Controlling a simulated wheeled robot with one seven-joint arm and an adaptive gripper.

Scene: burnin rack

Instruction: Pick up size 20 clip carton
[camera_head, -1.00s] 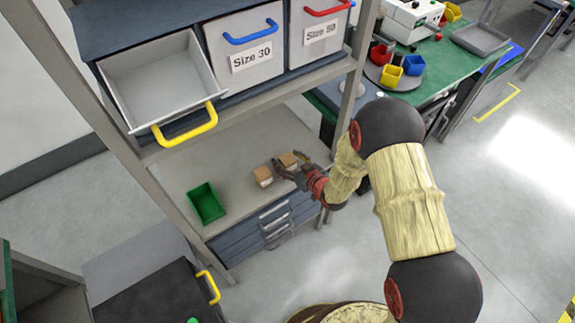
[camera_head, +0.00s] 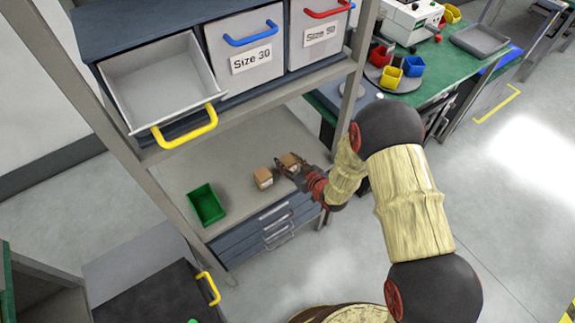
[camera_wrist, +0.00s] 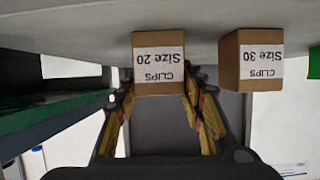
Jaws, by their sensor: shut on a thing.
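The size 20 clip carton (camera_wrist: 158,62) is a small brown box with a white label, upside down in the wrist view. My gripper (camera_wrist: 160,92) is shut on it, a finger on each side. In the head view the carton (camera_head: 289,159) is on the grey shelf, partly hidden by my gripper (camera_head: 288,168). I cannot tell whether it is clear of the shelf. The similar size 30 clip carton (camera_wrist: 251,59) stands beside it with a small gap, and it also shows in the head view (camera_head: 263,178).
A green bin (camera_head: 206,204) sits on the same shelf (camera_head: 229,155) at left. Above are an open, empty drawer (camera_head: 160,85) with a yellow handle and a closed Size 30 drawer (camera_head: 245,50). A rack post (camera_head: 352,75) stands right of the cartons.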

